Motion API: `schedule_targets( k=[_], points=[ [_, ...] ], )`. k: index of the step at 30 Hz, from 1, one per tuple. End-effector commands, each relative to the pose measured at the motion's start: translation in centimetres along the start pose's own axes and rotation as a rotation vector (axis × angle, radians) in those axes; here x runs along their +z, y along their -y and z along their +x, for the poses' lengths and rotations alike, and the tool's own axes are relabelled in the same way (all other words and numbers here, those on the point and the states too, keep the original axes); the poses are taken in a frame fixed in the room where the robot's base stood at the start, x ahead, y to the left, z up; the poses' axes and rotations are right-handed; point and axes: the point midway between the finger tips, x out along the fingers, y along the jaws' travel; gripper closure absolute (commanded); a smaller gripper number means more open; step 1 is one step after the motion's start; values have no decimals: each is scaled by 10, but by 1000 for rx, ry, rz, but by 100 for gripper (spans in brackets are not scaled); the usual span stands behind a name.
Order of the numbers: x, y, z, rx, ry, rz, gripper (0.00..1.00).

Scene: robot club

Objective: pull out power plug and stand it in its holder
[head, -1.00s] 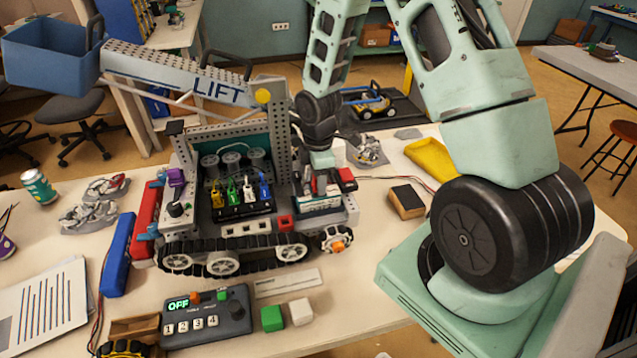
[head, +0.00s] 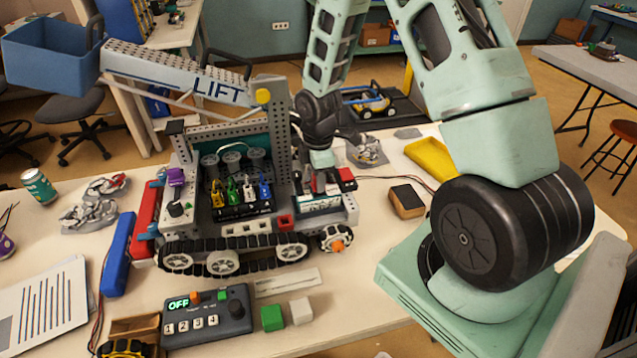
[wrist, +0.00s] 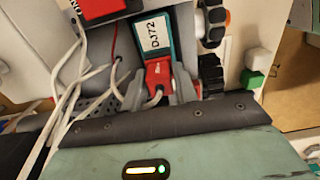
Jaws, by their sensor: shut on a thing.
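The red power plug (wrist: 158,75) is between the fingers of my gripper (wrist: 160,84) in the wrist view, with a grey cable curving from its near end. The gripper is shut on it. I cannot make out the plug's holder for certain.
Loose pale cables (wrist: 70,85) run beside my left finger. A perforated upright (head: 277,130) stands left of the gripper. A yellow tray (head: 432,160) lies to the right.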

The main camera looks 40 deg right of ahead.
Motion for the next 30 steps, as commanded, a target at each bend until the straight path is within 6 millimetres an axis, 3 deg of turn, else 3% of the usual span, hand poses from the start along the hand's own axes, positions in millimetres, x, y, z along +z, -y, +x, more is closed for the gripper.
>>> schedule_targets(
  k=[30],
  points=[
    [0,0,-25,-1,0,0,100]
  ],
)
